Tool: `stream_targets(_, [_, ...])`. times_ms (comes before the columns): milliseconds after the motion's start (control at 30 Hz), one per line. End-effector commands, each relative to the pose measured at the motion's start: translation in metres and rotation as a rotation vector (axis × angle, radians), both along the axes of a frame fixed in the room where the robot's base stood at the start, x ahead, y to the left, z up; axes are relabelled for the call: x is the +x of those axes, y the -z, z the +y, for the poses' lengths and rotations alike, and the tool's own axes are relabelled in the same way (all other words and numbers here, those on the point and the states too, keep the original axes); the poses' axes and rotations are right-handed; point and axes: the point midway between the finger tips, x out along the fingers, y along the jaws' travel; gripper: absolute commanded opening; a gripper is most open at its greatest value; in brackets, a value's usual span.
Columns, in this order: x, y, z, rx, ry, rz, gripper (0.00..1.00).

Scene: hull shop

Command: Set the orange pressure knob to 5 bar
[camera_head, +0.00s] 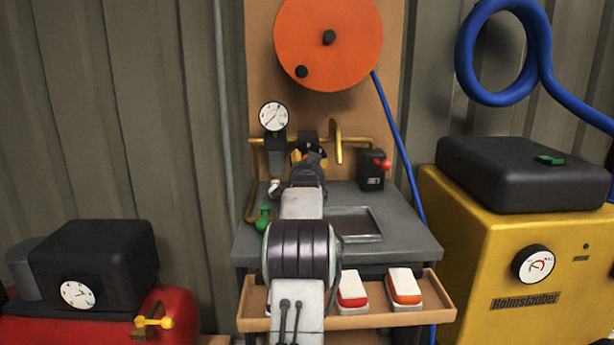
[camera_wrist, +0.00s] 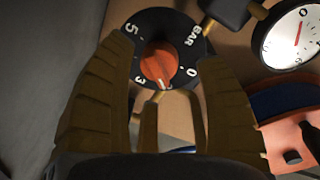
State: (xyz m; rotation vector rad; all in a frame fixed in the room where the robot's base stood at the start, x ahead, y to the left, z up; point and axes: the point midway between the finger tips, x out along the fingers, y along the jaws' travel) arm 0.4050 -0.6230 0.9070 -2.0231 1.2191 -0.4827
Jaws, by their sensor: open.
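The orange pressure knob (camera_wrist: 158,62) sits at the middle of a black dial (camera_wrist: 183,22) marked BAR, 0, 3 and 5. In the wrist view its pale pointer mark lies between 3 and 0, and the 5 is at the upper left. My gripper (camera_wrist: 163,58) is open, with one finger on each side of the knob; I cannot tell whether they touch it. In the head view my gripper (camera_head: 309,156) is in front of the dial and hides most of it. The white pressure gauge (camera_head: 273,116) stands to the left, and shows at the right in the wrist view (camera_wrist: 291,38).
A brass pipe (camera_head: 352,140) runs behind my gripper. A black box with a red knob (camera_head: 371,168) stands to its right, and a green valve handle (camera_head: 264,218) at lower left. A grey bench (camera_head: 405,240) lies below, with a shelf (camera_head: 444,310) under it.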

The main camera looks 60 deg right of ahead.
Motion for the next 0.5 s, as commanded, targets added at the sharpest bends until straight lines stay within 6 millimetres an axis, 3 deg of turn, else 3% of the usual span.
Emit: stream_targets(500, [-0.031,-0.004,0.057,-0.001,-0.001,0.000,0.66])
